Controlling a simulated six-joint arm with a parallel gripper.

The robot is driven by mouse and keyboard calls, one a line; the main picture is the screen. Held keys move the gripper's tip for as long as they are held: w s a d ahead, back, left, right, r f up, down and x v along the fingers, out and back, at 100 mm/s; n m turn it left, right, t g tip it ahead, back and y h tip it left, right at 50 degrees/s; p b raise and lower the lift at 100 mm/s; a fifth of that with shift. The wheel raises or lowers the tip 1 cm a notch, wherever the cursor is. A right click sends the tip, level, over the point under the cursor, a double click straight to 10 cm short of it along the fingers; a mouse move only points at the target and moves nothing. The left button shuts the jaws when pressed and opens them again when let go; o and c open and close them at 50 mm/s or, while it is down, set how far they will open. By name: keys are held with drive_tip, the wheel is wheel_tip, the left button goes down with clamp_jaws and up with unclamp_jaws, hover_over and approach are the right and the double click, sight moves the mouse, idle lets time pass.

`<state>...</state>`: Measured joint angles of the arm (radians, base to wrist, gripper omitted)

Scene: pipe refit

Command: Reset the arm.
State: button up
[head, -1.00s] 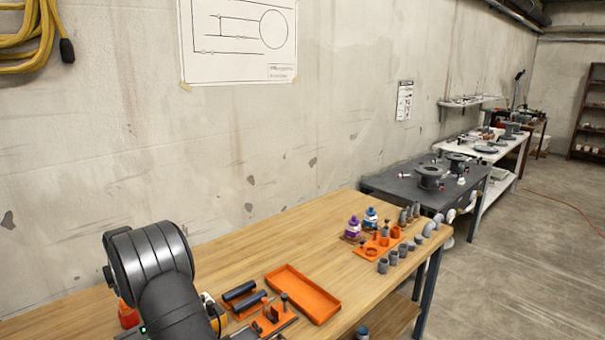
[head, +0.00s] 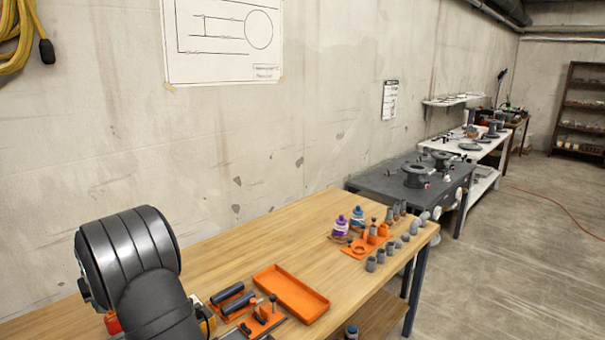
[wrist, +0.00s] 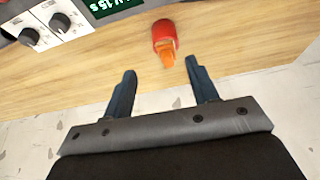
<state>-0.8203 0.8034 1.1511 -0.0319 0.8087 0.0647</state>
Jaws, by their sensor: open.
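My gripper (wrist: 162,90) shows in the wrist view with its two dark fingers apart and nothing between them. Beyond the fingertips a small red container (wrist: 165,42) with an orange part lies over the wooden bench top. The fingers appear apart from it. In the head view only my dark arm shows at the lower left; the gripper itself is hidden there.
The wooden bench (head: 225,246) bears an empty orange tray (head: 290,293), dark cylinders (head: 237,304) in an orange holder, purple (head: 341,227) and blue (head: 358,217) bottles and several grey pipe fittings (head: 371,264). A device with knobs (wrist: 45,30) stands near the gripper. A grey table (head: 400,178) stands beyond.

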drive_tip(key=s+a+f, duration=0.2)
drive_tip(key=s+a, duration=0.2)
drive_tip(key=s, duration=0.7)
drive_tip(key=s+a+f, duration=0.3)
drive_tip(key=s+a, duration=0.1)
drive_tip(key=s, duration=0.7)
wheel_tip(320, 180, down, 7)
drive_tip(key=shift+w+d+r, duration=0.1)
drive_tip(key=shift+w, duration=0.05)
wheel_tip(320, 180, up, 7)
drive_tip(key=w+d+r, duration=0.1)
drive_tip(key=w, duration=0.5)
drive_tip(key=w+d+r, duration=0.1)
drive_tip(key=w+d, duration=0.1)
drive_tip(key=w, duration=0.5)
drive_tip(key=shift+d+r, duration=0.3)
